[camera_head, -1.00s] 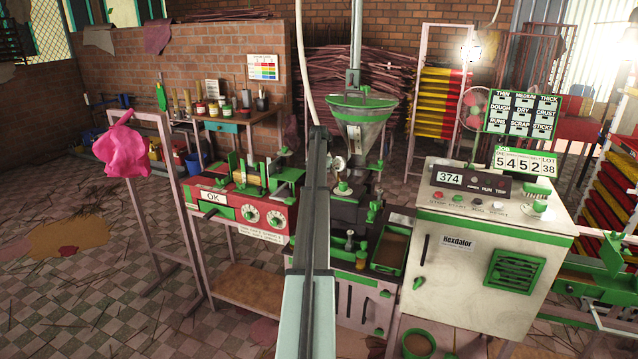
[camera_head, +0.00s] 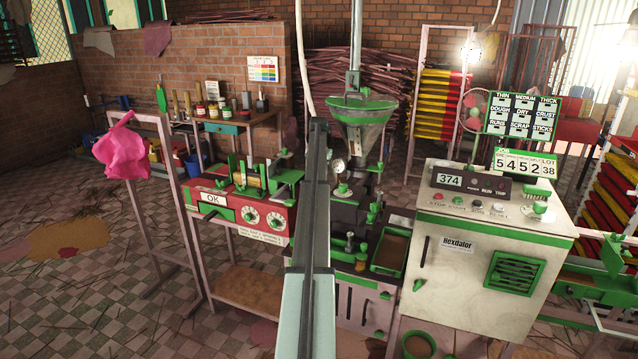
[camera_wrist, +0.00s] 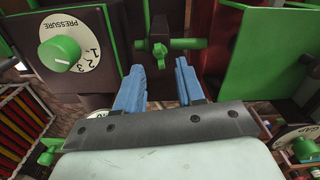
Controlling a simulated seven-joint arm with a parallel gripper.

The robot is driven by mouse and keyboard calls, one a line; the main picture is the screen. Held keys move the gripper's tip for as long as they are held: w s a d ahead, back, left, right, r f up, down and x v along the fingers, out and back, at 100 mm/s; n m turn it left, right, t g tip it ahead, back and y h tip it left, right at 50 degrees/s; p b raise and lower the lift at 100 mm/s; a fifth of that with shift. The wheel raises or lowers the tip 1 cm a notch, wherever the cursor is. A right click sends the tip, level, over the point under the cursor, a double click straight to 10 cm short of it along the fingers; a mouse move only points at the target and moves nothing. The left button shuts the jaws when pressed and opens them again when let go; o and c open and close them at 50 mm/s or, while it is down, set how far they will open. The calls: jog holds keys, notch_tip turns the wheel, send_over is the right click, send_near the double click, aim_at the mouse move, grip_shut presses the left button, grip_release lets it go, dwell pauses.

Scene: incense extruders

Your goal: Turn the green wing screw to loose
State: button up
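The green wing screw (camera_wrist: 185,43) appears in the wrist view, top centre, as a horizontal green bar with a round hub in front of a dark upright post. My gripper (camera_wrist: 158,68) has two blue fingers, spread apart with nothing between them. The fingertips point toward the screw and lie just short of it in the picture; I see no contact. In the head view, my arm covers the middle of the extruder, and I cannot make out the gripper or the screw there.
In the wrist view, a white PRESSURE dial (camera_wrist: 70,48) with a green knob is left of the fingers, and a large green panel (camera_wrist: 255,55) stands close on the right. In the head view, a white Hexdator cabinet (camera_head: 470,265) stands right of my arm.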

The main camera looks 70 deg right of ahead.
notch_tip(320, 180, up, 10)
dwell(0.4)
jog(key=shift+w, duration=0.1)
dwell(0.4)
